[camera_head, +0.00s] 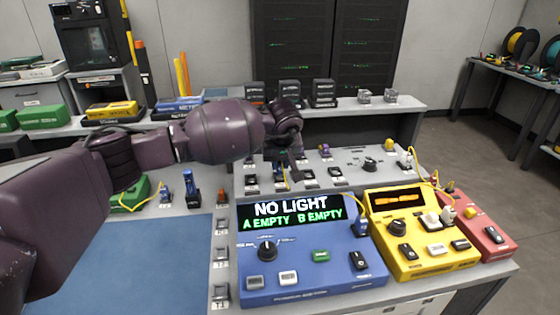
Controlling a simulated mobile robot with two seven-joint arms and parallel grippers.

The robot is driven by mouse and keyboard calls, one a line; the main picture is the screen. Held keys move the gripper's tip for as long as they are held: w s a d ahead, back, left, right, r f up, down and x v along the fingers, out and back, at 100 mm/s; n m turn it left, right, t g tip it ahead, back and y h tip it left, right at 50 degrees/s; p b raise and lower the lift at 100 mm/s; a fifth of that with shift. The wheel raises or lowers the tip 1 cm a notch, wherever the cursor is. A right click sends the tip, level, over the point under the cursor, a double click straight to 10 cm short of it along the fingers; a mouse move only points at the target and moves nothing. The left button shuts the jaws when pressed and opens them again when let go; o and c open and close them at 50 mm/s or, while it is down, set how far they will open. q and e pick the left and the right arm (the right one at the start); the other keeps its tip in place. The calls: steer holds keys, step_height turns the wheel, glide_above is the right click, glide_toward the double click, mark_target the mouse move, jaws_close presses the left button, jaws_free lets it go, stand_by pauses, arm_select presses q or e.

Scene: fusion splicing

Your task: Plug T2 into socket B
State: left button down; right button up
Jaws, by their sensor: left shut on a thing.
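My left gripper (284,172) reaches in from the left, above the back of the bench behind the blue meter. It is shut on a small, dark thing that is mostly hidden by the fingers; I cannot tell if it is T2. The blue meter (310,270) has a screen (292,212) reading "NO LIGHT, A EMPTY, B EMPTY". I cannot make out socket B. My right gripper is not in view.
A yellow device (425,262) and a red device (482,235) stand right of the meter, with yellow cable (436,186) over them. Blue upright pieces (191,188) stand left of the meter. A blue mat (130,270) lies clear at the left, partly behind my arm.

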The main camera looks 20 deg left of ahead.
arm_select(q)
steer(key=shift+f, duration=0.5)
stand_by(0.6)
steer(key=c, duration=1)
jaws_free()
steer(key=shift+o, duration=0.3)
steer(key=shift+r, duration=0.3)
steer(key=p+v, duration=0.1)
steer(key=v, duration=0.9)
steer(key=shift+s+d, duration=0.1)
steer(key=shift+s, duration=0.1)
